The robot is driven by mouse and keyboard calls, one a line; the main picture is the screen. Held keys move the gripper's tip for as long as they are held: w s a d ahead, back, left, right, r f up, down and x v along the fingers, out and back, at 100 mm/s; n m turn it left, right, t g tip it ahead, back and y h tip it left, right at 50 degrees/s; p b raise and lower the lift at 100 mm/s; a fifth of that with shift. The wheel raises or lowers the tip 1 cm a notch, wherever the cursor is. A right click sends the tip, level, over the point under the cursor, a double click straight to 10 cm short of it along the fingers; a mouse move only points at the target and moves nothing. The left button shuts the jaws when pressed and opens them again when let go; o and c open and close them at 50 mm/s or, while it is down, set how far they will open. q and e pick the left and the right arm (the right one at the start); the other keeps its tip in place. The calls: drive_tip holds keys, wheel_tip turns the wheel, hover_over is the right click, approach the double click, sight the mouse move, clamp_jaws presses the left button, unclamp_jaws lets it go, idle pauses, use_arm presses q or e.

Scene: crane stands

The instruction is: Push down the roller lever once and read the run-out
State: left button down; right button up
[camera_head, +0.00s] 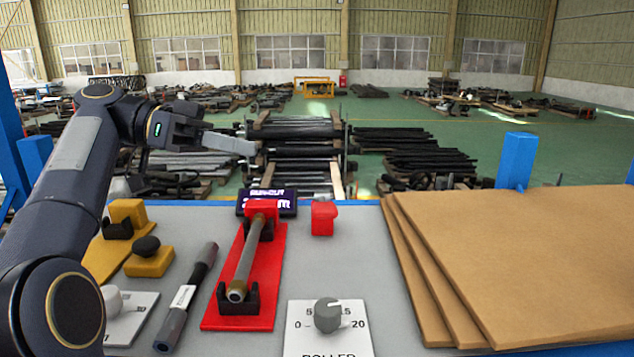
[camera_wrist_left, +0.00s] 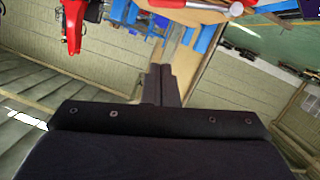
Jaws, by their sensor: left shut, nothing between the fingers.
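A red lever-like block (camera_head: 323,218) stands behind the dial on the grey bench; I cannot be sure it is the roller lever. A red part also shows at the upper left of the left wrist view (camera_wrist_left: 72,28). The dark run-out display (camera_head: 286,207) stands behind the red stand (camera_head: 267,290); the shaft's far end partly covers it, and its number is not readable. A grey shaft (camera_head: 246,262) lies in the stand's black and red supports. My left gripper (camera_head: 252,146) is shut and empty, raised above the bench's back edge, clear of everything. My right gripper is not in view.
A grey knob (camera_head: 327,315) sits on a white plate marked 0 to 20 and ROLLER. Brown boards (camera_head: 510,260) fill the right side. A dark rod (camera_head: 187,298) and yellow blocks (camera_head: 150,258) lie at left. Blue posts (camera_head: 517,160) rise at the back.

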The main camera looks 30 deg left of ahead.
use_arm(q)
drive_tip(key=b, duration=0.1)
hover_over(323, 204)
drive_tip(key=a, duration=0.3)
wheel_tip(323, 204, down, 2)
drive_tip(key=f, duration=0.1)
drive_tip(key=f+b, duration=0.1)
drive_tip(key=s+f+b, duration=0.1)
drive_tip(key=d+f+b, duration=0.1)
drive_tip(key=shift+s+f, duration=0.15)
drive_tip(key=shift+s, duration=0.1)
